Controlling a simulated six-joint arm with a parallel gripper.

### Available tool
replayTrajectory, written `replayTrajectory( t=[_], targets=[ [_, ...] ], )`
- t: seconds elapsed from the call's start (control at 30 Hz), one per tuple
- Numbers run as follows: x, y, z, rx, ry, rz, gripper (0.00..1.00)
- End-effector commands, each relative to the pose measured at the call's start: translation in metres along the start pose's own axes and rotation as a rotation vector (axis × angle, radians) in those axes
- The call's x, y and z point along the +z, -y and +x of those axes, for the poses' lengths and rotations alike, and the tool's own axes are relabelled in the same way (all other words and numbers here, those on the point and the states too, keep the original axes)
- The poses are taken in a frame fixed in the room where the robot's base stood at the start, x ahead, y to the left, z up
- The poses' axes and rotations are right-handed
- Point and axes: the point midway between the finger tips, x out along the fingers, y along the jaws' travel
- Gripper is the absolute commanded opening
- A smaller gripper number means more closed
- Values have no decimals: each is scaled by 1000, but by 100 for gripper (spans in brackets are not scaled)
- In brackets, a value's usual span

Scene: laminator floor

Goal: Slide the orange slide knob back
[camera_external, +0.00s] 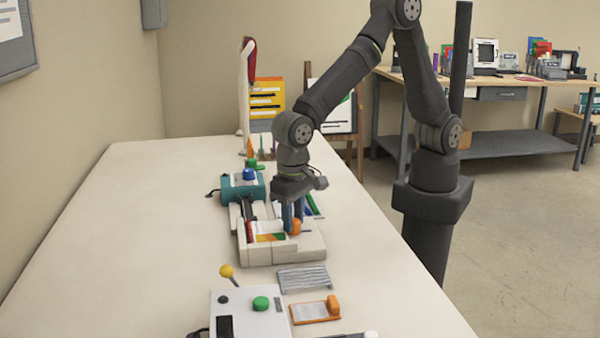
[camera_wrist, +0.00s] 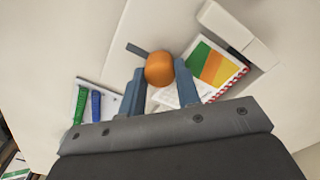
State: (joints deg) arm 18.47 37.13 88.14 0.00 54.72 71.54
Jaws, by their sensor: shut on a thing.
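The orange slide knob (camera_wrist: 159,69) is round and sits between my two fingertips in the wrist view. It also shows in the external view (camera_external: 295,227), partly covered by my fingers, on the cream laminator (camera_external: 284,256). My gripper (camera_wrist: 160,82) points down from above and is shut on the knob. In the external view my gripper (camera_external: 292,215) is over the right part of the laminator. A dark slot (camera_wrist: 137,50) runs from the knob toward the upper left in the wrist view. A sheet with green, orange and yellow bands (camera_wrist: 213,68) lies beside the knob.
A teal device with a blue button (camera_external: 243,187) stands behind the laminator. In front are a grey ribbed rack (camera_external: 303,278), a plate with another orange knob (camera_external: 316,311) and a white control box (camera_external: 248,315). Green and blue pens (camera_wrist: 88,106) lie nearby. The table's left side is clear.

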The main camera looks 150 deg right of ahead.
Motion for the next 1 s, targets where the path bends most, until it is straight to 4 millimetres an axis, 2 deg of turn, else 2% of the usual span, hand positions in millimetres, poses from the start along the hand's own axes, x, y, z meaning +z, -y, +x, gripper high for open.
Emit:
replayTrajectory(
  t=[0.3,0.53,0.57,0.67,1.0],
  targets=[
    [21,-20,0,1,0,-1,0],
    [22,-22,0,5,3,-1,0],
    [22,-22,0,6,4,-1,34],
    [22,-22,0,5,3,-1,52],
    [20,-20,-3,0,0,0,52]
  ],
)
